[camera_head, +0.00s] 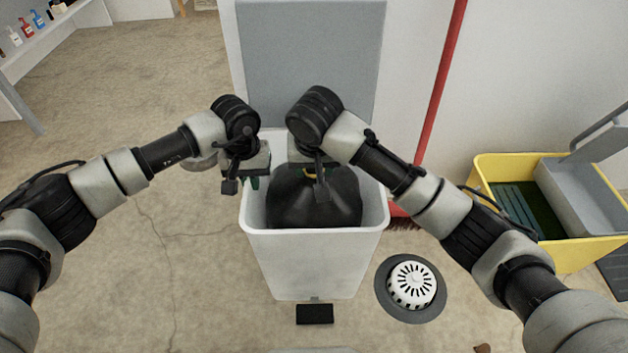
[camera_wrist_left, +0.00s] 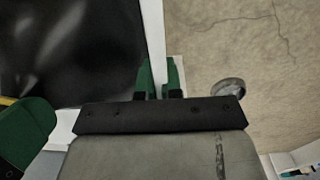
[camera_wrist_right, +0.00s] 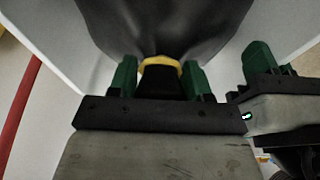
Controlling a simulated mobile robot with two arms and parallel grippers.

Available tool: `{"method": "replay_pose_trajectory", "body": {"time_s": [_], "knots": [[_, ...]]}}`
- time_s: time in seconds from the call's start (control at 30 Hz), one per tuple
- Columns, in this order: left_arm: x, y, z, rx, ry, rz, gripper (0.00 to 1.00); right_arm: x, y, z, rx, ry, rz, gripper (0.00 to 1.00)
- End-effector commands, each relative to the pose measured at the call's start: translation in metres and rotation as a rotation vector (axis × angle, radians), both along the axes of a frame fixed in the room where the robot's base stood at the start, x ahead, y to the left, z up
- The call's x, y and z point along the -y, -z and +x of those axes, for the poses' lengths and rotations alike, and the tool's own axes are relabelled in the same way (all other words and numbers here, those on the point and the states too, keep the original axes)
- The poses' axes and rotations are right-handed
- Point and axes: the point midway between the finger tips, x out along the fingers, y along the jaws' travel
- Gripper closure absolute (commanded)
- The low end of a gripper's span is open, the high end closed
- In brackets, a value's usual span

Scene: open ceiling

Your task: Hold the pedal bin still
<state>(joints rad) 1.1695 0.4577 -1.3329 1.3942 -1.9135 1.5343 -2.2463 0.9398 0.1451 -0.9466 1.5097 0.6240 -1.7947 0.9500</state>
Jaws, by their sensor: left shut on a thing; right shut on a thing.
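The white pedal bin (camera_head: 312,262) stands on the floor in the middle of the head view, its grey lid (camera_head: 311,55) raised and its black pedal (camera_head: 314,314) at the front. A black bin bag (camera_head: 335,205) with a yellow tie (camera_wrist_right: 160,64) sits inside the bin. My left gripper (camera_head: 252,182) is shut on the bin's left rim; its green fingers (camera_wrist_left: 158,78) straddle the wall in the left wrist view. My right gripper (camera_wrist_right: 160,76) is shut on the bag's neck at the yellow tie. In the head view the right fingertips are mostly hidden by the wrist.
A floor drain with a white strainer (camera_head: 412,285) lies right of the bin. A yellow mop bucket (camera_head: 580,256) stands further right, and a red pole (camera_head: 440,85) leans behind with its brush at floor level. Shelves with bottles (camera_head: 38,20) are at the far left. Floor left of the bin is clear.

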Motion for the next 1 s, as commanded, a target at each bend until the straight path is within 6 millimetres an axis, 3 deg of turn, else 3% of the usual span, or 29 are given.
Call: {"method": "replay_pose_trajectory", "body": {"time_s": [0.03,0.2,0.57,0.6,0.77,1.0], "knots": [[0.0,-0.003,0.001,0.005,-0.003,-0.003,1.0,-0.001,-0.012,0.001,0.007,-0.002,0.004,1.0],[0.0,-0.002,0.001,0.005,-0.003,-0.003,1.0,0.0,-0.03,0.001,0.005,-0.002,0.003,1.0],[0.0,-0.002,0.001,0.005,-0.003,-0.003,1.0,0.0,-0.035,0.0,0.004,-0.001,0.002,1.0],[0.0,-0.002,0.001,0.005,-0.003,-0.003,0.9,0.0,-0.035,0.0,0.004,-0.001,0.002,1.0],[0.0,-0.002,0.001,0.003,-0.002,-0.002,0.66,0.0,-0.035,0.0,0.004,-0.001,0.002,1.0],[0.0,-0.001,0.0,0.001,0.0,-0.001,0.65,-0.001,-0.035,0.0,0.005,-0.002,0.003,1.0]]}}
